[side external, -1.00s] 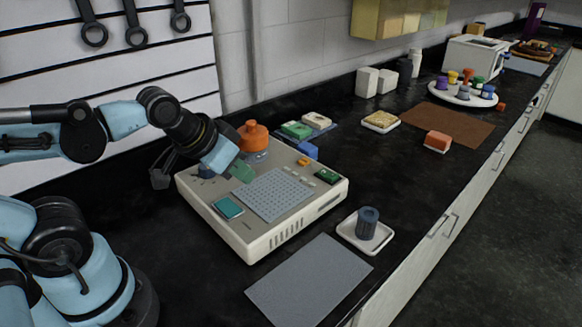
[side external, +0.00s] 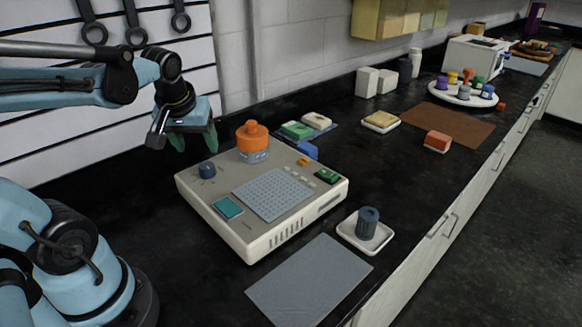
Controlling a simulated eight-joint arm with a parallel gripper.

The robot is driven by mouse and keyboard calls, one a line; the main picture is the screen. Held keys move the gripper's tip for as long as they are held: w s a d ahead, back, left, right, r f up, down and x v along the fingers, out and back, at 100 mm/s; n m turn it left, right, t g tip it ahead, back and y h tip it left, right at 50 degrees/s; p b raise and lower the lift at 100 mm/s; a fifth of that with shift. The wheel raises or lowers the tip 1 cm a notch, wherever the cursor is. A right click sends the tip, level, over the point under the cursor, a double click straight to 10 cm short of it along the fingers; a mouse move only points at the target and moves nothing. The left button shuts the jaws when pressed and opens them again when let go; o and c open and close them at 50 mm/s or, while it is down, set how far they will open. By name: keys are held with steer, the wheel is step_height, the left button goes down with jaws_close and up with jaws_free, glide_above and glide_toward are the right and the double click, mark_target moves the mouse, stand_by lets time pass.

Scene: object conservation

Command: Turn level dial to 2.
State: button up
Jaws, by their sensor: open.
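The level dial appears to be the small dark blue knob (side external: 207,169) at the back left corner of the beige device (side external: 262,237). Its number marks are too small to read. The device also carries a teal screen (side external: 228,208), a grey perforated plate (side external: 273,194) and an orange-topped part (side external: 252,139) with a grey-blue base. My gripper (side external: 184,140) is open and empty. It is raised above and behind the knob, up and to the left of it in the picture, and apart from the device.
A white tray (side external: 350,237) with a dark cylinder (side external: 367,222) stands right of the device. A grey mat (side external: 308,281) lies in front. Green and white blocks (side external: 297,130) sit behind it.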

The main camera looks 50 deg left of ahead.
mark_target(206, 166)
steer(key=shift+x, duration=4)
steer(key=c, duration=1)
steer(key=shift+c, duration=0.2)
